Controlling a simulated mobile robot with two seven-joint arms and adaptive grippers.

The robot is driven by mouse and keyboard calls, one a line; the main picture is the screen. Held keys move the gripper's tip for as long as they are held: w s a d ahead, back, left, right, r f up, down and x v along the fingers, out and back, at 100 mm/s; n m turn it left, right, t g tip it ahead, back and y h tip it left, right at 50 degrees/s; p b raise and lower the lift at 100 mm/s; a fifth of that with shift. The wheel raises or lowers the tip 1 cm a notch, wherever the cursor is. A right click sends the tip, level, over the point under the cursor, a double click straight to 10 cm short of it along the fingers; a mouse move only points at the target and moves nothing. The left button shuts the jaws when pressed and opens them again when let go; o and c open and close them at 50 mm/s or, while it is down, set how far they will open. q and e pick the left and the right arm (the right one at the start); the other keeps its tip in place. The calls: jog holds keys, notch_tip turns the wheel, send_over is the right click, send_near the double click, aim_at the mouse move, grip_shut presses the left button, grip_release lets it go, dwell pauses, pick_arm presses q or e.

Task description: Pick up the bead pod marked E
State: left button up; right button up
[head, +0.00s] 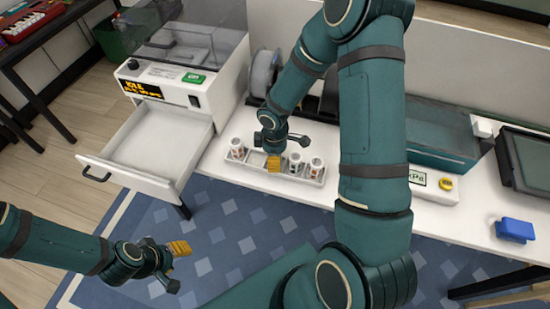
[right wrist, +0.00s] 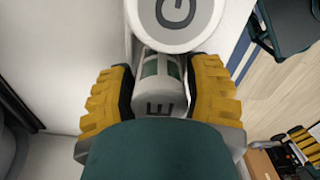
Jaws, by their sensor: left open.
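The bead pod marked E (right wrist: 160,95) shows in the right wrist view, with an E on its pale end and a green-banded side. My right gripper (right wrist: 161,97) has one yellow finger on each side of it, very close; I cannot tell whether they touch it. In the head view this gripper (head: 273,164) is down at the long pod tray (head: 313,182) and hides the pod. A pod marked G (right wrist: 178,12) is beside the E pod. My left gripper (head: 180,248) is open and empty over the blue rug, away from the tray.
Other pods stand in the tray, one at the left (head: 237,148) and two at the right (head: 316,167). An open white drawer (head: 150,160) juts out left of the tray. A blue block (head: 515,230) lies at the bench's right front edge.

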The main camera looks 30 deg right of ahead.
jog(key=c, duration=0.6)
jog(key=shift+c, duration=0.2)
